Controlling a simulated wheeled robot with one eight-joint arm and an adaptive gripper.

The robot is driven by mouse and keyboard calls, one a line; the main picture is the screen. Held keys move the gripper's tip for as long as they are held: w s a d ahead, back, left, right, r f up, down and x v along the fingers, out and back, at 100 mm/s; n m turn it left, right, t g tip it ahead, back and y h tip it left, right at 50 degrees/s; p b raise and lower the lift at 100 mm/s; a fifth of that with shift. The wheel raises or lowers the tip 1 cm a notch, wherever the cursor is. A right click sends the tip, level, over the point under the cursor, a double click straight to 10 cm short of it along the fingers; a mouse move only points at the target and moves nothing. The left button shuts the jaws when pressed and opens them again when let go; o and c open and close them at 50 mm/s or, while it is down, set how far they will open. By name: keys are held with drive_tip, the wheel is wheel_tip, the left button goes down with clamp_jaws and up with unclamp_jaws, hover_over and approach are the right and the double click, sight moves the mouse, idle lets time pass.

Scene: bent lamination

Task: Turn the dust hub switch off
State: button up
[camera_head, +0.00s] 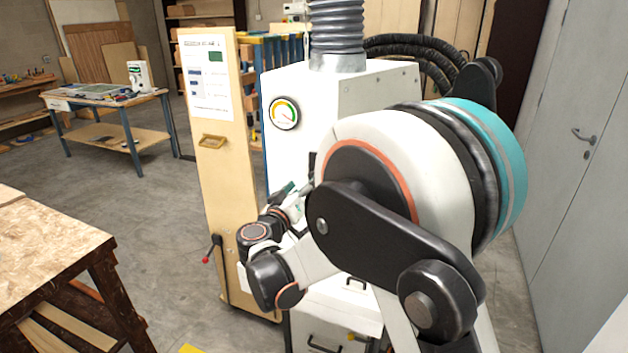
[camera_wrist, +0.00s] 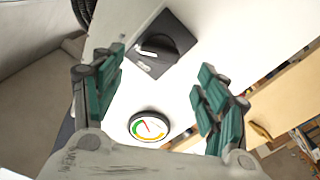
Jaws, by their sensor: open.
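The dust hub (camera_head: 345,88) is a white cabinet with a grey ribbed hose on top and a round gauge (camera_head: 284,113) on its front. In the wrist view, its black rotary switch (camera_wrist: 165,45) sits on a dark square plate, with a pale mark on the knob. My gripper (camera_wrist: 162,62) is open and empty, its teal-padded fingers spread to either side of the switch in the picture; I see no contact. The gauge also shows between the fingers, lower down (camera_wrist: 148,125). In the head view my gripper (camera_head: 290,193) is small and partly hidden, and my arm covers much of the cabinet front.
A tall wooden panel (camera_head: 222,160) with a handle and posted sheets stands just left of the hub. A wooden workbench (camera_head: 45,240) is at the near left, and another table (camera_head: 105,98) is farther back. Grey doors (camera_head: 570,130) line the right. Floor between the benches is clear.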

drive_tip(key=b+x, duration=0.1)
drive_tip(key=x, duration=0.5)
drive_tip(key=shift+w+d, duration=0.15)
drive_tip(key=shift+w, duration=0.25)
drive_tip(key=c, duration=1.1)
